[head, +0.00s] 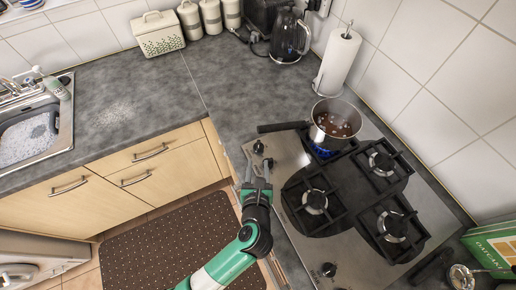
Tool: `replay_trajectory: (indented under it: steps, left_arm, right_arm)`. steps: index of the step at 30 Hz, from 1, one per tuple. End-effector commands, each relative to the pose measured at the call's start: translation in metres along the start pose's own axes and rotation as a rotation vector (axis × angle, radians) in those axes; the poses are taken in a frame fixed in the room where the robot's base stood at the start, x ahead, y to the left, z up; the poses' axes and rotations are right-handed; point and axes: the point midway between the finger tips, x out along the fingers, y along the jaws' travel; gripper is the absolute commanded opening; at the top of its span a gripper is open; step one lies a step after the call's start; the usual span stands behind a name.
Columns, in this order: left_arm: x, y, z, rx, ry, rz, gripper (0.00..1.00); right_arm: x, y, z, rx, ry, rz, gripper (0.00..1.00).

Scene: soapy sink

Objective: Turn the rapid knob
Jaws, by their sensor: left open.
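The steel gas hob (365,262) has a row of dark knobs along its left edge. One knob (258,147) stands at the far end, and another knob (329,269) is near the front. I cannot tell from any marking which is the rapid knob. My left gripper (258,163) is open at the far end of the row, just in front of the far knob. Its fingers partly cover a second knob (268,162) there, and contact cannot be made out. My right gripper is out of view.
A saucepan (335,119) of brown liquid sits over a blue flame (323,152), its handle (282,127) pointing left above the far knobs. Paper towel (339,62) and kettle (289,36) stand behind. A green box (490,243) is at right, a sink (30,130) at left.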

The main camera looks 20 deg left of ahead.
Motion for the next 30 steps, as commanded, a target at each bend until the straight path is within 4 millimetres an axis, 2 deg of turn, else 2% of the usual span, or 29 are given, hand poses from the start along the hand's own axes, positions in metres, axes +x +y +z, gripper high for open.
replay_trajectory:
  steps: [1,6,10,15,22,27,30]
  left_arm:
    - [0.013,0.001,-0.002,-0.001,0.001,0.005,0.45]
    - [0.052,0.001,-0.001,-0.002,0.0,0.004,0.45]
    - [0.073,0.001,-0.002,-0.001,0.0,0.003,0.45]
    - [0.085,0.001,0.0,-0.001,0.0,0.001,0.45]
    - [0.085,0.0,0.001,-0.001,0.0,0.0,0.45]
    - [0.085,0.0,0.001,-0.001,0.0,0.001,0.14]
    - [0.085,0.0,0.0,-0.001,0.0,0.001,0.0]
  right_arm:
    - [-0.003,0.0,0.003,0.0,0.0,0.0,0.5]
    - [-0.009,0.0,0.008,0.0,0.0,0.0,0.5]
    - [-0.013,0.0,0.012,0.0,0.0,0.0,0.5]
    - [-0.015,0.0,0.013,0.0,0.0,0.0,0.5]
    - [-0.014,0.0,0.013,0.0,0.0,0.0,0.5]
    - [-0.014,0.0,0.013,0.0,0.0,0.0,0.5]
    - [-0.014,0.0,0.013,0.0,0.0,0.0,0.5]
